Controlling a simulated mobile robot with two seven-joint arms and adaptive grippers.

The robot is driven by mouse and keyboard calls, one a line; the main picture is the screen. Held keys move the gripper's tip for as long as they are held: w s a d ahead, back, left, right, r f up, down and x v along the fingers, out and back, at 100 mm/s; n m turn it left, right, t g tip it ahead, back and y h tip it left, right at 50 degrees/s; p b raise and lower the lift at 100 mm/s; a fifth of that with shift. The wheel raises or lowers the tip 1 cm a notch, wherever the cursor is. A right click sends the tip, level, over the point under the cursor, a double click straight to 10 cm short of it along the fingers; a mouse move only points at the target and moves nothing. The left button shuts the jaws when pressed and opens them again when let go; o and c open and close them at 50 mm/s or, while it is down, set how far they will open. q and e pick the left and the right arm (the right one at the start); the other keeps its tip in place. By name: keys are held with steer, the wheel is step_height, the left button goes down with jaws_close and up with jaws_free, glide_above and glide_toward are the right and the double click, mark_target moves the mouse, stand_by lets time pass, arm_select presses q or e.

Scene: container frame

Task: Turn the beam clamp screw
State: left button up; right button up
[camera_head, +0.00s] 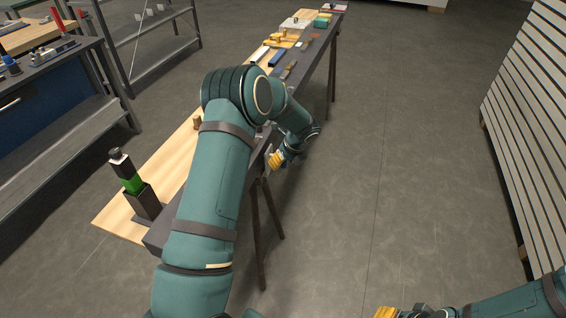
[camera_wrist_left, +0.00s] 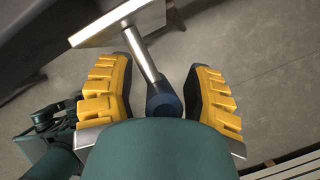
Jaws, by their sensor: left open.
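In the left wrist view, the beam clamp screw shows as a bright metal rod (camera_wrist_left: 142,55) with a dark blue knob (camera_wrist_left: 163,98) at its near end. The rod runs up to a pale metal clamp plate (camera_wrist_left: 112,24) beside the dark table beam. My left gripper (camera_wrist_left: 163,72) is open, with one yellow ridged finger on each side of the knob and a gap to both. In the head view my left gripper (camera_head: 277,160) is at the right side of the table, and my arm hides much of the clamp. My right gripper (camera_head: 398,312) is cut off at the bottom edge.
A long narrow table (camera_head: 160,186) with a wooden top runs away from me, with tools and small parts at its far end. A black and green post in a dark holder (camera_head: 146,203) stands at its near left corner. The floor (camera_head: 400,150) to the right is clear.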

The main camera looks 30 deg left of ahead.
arm_select(q)
steer(key=shift+f, duration=0.2)
jaws_close()
steer(key=shift+a+b, duration=0.1)
steer(key=shift+b, duration=0.3)
stand_by(0.4)
